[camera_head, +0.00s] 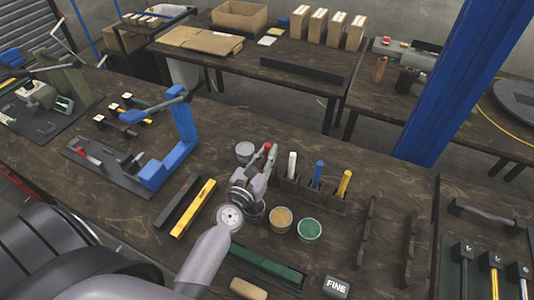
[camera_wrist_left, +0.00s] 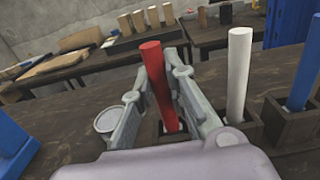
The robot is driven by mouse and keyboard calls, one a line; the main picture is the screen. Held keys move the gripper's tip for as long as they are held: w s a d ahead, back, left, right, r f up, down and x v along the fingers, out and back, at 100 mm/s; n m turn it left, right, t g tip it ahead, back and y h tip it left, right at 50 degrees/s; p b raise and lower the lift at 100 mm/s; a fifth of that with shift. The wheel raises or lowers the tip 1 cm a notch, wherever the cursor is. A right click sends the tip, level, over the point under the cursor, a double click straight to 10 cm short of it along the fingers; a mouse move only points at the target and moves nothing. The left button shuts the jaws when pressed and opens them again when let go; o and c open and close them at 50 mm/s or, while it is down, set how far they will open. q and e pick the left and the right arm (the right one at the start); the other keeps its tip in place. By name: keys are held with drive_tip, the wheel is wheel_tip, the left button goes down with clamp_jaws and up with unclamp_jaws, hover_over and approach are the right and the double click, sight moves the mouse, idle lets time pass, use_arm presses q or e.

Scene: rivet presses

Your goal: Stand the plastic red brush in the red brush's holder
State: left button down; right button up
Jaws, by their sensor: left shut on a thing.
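The red brush (camera_wrist_left: 157,82) is upright with a slight tilt between the fingers of my left gripper (camera_wrist_left: 164,75), which is shut on it. Its lower end is at a dark square holder at the left end of the row, partly hidden by my fingers; I cannot tell how deep it sits. In the head view my left gripper (camera_head: 264,165) covers most of the brush, and only its red tip (camera_head: 267,146) shows. My right gripper is not in view.
White (camera_head: 292,164), blue (camera_head: 318,173) and yellow (camera_head: 344,182) brushes stand in neighbouring holders on the right. Tins, including an orange one (camera_head: 281,218) and a green one (camera_head: 309,230), stand in front. A blue press (camera_head: 182,140) is at the left.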

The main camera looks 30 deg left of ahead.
use_arm(q)
drive_tip(key=shift+f, duration=0.2)
drive_tip(key=c, duration=1.5)
unclamp_jaws()
